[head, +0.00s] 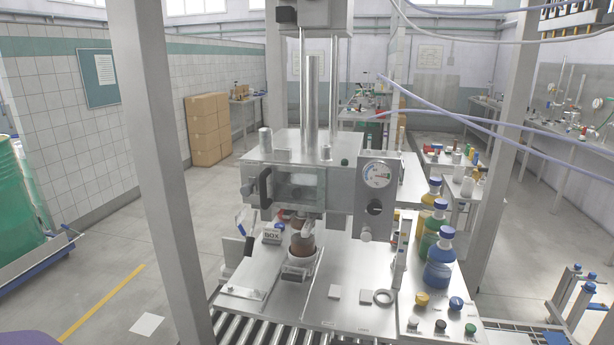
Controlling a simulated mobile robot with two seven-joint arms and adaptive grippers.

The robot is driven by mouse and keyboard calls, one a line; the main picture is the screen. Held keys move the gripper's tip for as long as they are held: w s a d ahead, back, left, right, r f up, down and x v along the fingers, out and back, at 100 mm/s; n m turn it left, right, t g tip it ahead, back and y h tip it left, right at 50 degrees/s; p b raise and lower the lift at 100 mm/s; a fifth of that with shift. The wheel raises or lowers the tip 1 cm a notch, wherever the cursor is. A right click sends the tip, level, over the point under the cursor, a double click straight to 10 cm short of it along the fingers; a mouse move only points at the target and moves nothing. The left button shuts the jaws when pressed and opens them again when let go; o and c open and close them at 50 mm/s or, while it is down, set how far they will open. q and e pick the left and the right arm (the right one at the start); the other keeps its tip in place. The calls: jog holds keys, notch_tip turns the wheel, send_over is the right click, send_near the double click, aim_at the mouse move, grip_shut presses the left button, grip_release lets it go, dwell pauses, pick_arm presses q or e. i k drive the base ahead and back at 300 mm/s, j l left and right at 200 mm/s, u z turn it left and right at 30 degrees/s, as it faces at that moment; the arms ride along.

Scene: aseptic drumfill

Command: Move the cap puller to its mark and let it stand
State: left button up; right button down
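The steel worktable (330,314) stands in front of me. No thing on it can be named for certain as the cap puller. A small grey ring (384,297) lies flat at the front, right of the middle. Beside it are two small pale squares, one at the left (335,291) and one nearer the ring (366,296); I cannot tell whether either is the mark. A white and blue handled item (239,223) stands tilted at the left edge. A brown round piece (302,243) sits in a holder under the filling machine. Neither gripper shows.
The filling machine (290,150), with a gauge (376,175), rises over the table's back. Blue, green and yellow bottles (438,262) stand at the right, with several small caps in front. Rollers (255,331) run along the front.

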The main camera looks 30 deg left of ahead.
aim_at(247, 190)
jog(key=u, duration=1.35)
